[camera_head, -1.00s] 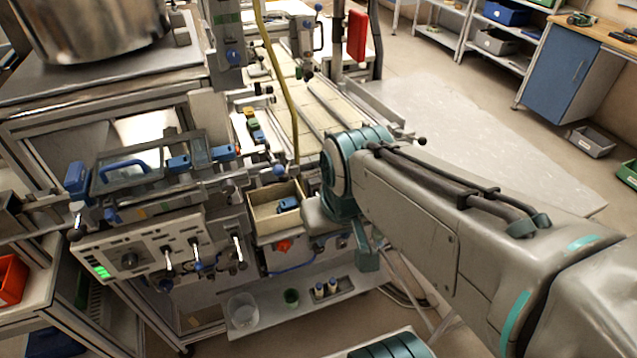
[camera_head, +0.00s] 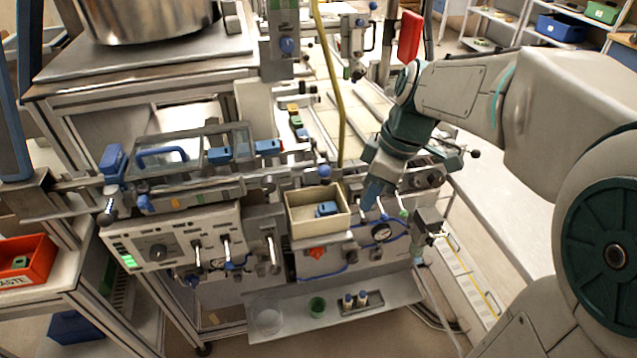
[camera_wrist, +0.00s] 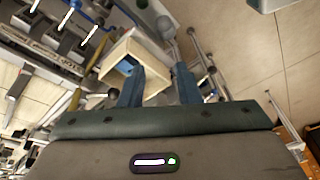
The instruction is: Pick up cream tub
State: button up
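The cream tub (camera_head: 320,229) is an open box on the front of the machine, with a blue object (camera_head: 327,208) inside it. In the wrist view the tub (camera_wrist: 150,47) lies tilted in the picture beyond my fingers. My gripper (camera_head: 372,202) points down just right of the tub and apart from it. In the wrist view my gripper (camera_wrist: 158,82) shows two blue fingers spread apart with nothing held between them.
A control panel (camera_head: 170,240) with levers is left of the tub. A pressure gauge (camera_head: 381,232) and blue tubing sit close under my gripper. A lower shelf (camera_head: 340,313) holds a green cup (camera_head: 317,307) and small bottles. An orange bin (camera_head: 25,262) is far left.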

aim_at(323, 218)
jog(key=w+a+f+n, duration=0.1)
jog(key=w+n, duration=0.1)
jog(key=w+a+f+n+g+y+b, duration=0.1)
jog(key=w+a+n, duration=0.1)
jog(key=n, duration=0.1)
jog(key=w+a+f+n, duration=0.1)
jog(key=w+n, duration=0.1)
jog(key=shift+a+f+y, duration=0.2)
jog(key=shift+y, duration=0.1)
jog(key=x, duration=0.7)
jog(key=shift+s+a+f, duration=0.15)
jog(key=shift+a+f, duration=0.05)
jog(key=shift+f, duration=0.1)
jog(key=shift+p+x, duration=0.55)
jog(key=shift+x, duration=2.2)
jog(key=shift+s+a+r, duration=0.1)
jog(key=shift+a, duration=0.05)
jog(key=shift+f+b, duration=0.25)
jog(key=shift+b, duration=0.45)
grip_shut()
